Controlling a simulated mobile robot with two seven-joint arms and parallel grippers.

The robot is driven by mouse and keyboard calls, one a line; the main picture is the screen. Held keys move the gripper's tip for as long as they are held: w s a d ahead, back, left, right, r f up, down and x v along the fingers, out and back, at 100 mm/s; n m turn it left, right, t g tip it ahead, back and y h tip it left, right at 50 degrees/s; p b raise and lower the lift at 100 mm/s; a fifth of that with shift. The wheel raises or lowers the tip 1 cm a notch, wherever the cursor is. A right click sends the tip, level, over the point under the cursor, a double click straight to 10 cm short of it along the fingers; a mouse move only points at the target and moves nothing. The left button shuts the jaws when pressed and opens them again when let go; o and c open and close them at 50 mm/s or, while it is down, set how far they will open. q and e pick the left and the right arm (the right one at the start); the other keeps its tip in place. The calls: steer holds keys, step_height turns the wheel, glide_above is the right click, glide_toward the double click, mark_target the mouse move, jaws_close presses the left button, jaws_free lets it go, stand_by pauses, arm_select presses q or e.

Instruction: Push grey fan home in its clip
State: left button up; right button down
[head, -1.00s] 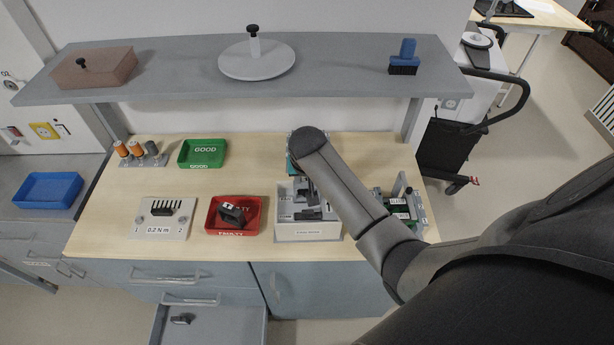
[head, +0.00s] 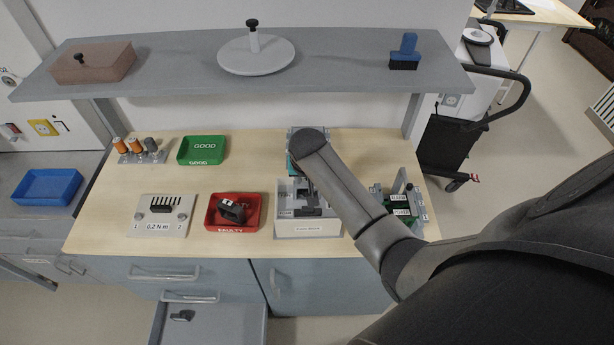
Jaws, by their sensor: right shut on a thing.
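The white open-topped ventilator case (head: 309,232) stands at the front middle of the bench. My right gripper (head: 304,187) reaches down into it and is shut on a dark grey part (head: 310,211), which looks like the grey fan. The part sits low inside the case, among small labelled compartments. The clip is too small and too covered to make out, so I cannot tell how deep the fan sits. Another dark fan-like part (head: 232,211) lies in the red FAULTY tray (head: 238,229). My left gripper is not in view.
A green GOOD tray (head: 202,161), spools (head: 135,147) and a grey torque plate (head: 162,228) stand to the left. A green circuit board fixture (head: 402,212) is close on the right. A grey shelf (head: 340,70) overhangs the back. An open drawer (head: 208,322) juts out below.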

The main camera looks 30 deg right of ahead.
mark_target(307, 188)
steer(key=shift+f, duration=0.25)
steer(key=shift+f+b, duration=0.3)
steer(key=shift+f, duration=0.25)
steer(key=shift+f, duration=0.15)
stand_by(0.5)
steer(key=shift+f+b, duration=0.35)
steer(key=shift+f, duration=0.3)
steer(key=shift+f+b, duration=0.4)
steer(key=shift+f, duration=0.3)
stand_by(0.8)
steer(key=shift+c, duration=2.1)
jaws_free()
steer(key=shift+r, duration=0.1)
